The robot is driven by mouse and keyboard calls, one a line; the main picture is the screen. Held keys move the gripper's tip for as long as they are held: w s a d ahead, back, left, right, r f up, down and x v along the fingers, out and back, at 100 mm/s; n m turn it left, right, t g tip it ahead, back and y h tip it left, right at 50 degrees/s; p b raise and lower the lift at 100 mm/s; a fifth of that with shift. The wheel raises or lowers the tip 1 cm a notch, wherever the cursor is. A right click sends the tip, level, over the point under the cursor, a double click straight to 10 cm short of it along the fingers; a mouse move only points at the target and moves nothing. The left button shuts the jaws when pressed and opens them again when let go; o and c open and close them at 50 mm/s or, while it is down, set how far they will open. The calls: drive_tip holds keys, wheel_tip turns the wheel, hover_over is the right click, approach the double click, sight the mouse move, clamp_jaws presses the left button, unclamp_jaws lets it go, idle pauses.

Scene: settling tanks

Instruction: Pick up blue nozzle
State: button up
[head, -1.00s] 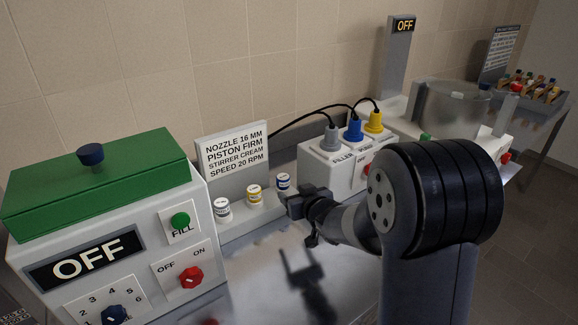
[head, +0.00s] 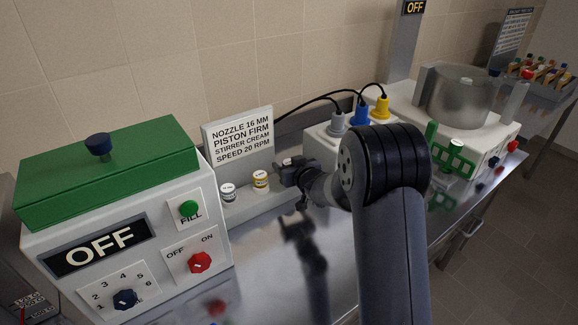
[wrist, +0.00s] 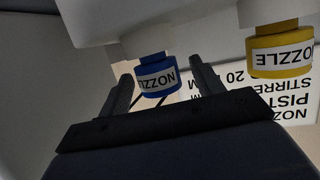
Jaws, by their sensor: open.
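The blue nozzle (wrist: 157,76), with a white label band, shows in the wrist view between the tips of my two fingers, with a gap on each side. In the head view it is mostly hidden behind my gripper (head: 287,172), which is at the right end of the small ledge. My gripper is open and holds nothing. The yellow nozzle (wrist: 279,50) hangs to the right in the inverted wrist view; in the head view it stands left of my gripper. A grey-white nozzle (head: 228,192) stands further left.
A white sign (head: 238,139) stands behind the nozzles. A filler box with a green lid (head: 108,170) is at the left. A box with grey, blue and yellow plugs (head: 362,115) and cables is right of my gripper. A steel bowl (head: 460,95) and green paddle (head: 447,150) are further right.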

drive_tip(key=shift+x, duration=0.95)
drive_tip(key=shift+c, duration=0.4)
drive_tip(key=c, duration=1)
